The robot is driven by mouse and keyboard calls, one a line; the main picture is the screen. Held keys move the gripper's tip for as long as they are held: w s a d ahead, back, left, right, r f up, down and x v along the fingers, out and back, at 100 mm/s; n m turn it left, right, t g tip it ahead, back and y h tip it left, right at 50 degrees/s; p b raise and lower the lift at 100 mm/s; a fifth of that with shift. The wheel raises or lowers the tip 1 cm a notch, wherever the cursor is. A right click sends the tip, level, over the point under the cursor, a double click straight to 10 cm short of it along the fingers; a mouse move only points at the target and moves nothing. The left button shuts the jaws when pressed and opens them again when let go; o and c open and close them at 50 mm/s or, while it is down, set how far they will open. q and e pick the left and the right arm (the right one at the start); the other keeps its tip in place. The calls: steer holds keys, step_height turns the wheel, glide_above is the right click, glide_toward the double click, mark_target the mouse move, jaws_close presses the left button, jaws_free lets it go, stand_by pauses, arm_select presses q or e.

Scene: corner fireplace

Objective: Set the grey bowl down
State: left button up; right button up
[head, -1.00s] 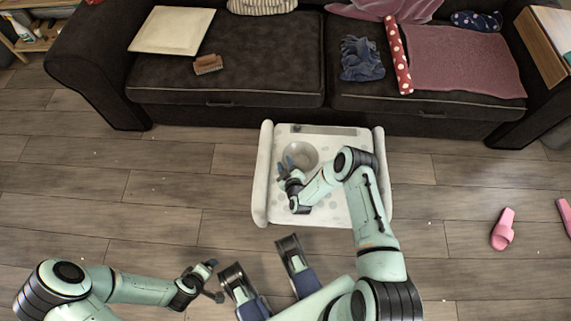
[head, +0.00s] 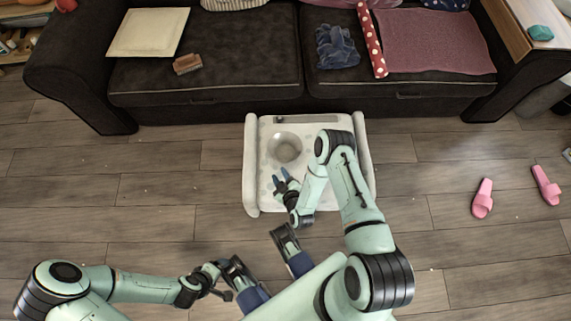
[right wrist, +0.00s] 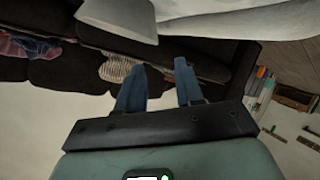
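The grey bowl (head: 285,147) rests upright and empty on a low white table (head: 269,187) with raised side edges. My right gripper (head: 280,175) is just in front of the bowl, open and apart from it. In the right wrist view its two blue fingers (right wrist: 157,75) are spread with nothing between them. Part of the bowl (right wrist: 120,15) shows beyond them at the top of that view.
A dark sofa (head: 200,98) stands behind the table, with a brush (head: 187,64), a blue cloth (head: 337,47) and a dotted roll (head: 372,40) on it. Pink slippers (head: 482,198) lie on the floor at right. The floor at left is clear.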

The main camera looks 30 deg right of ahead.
steer(key=s+a+r+m+g+y, duration=0.2)
steer(key=s+a+m+g, duration=0.1)
steer(key=s, duration=0.6)
steer(key=s+a+r+m+g+y, duration=0.2)
steer(key=s+a+m+g+y, duration=0.1)
steer(key=s+g, duration=0.5)
steer(key=shift+s+a+m+g+y, duration=0.35)
steer(key=shift+a+m, duration=0.2)
steer(key=shift+m, duration=0.65)
arm_select(q)
steer(key=s+d+r+g+p, duration=0.1)
steer(key=s+r+p, duration=0.1)
steer(key=r+p, duration=0.6)
steer(key=s+d+r+g+p, duration=0.1)
steer(key=s+r+p, duration=0.1)
steer(key=r+p, duration=0.6)
steer(key=shift+r+m+h+p, duration=0.3)
steer(key=shift+p, duration=0.05)
arm_select(e)
steer(key=s+a+r+g, duration=0.1)
steer(key=s+r, duration=0.1)
steer(key=r, duration=0.6)
steer(key=s+a+r+g, duration=0.1)
steer(key=s+r, duration=0.1)
steer(key=r, duration=0.6)
steer(key=shift+r+n, duration=0.25)
steer(key=shift+n, duration=0.05)
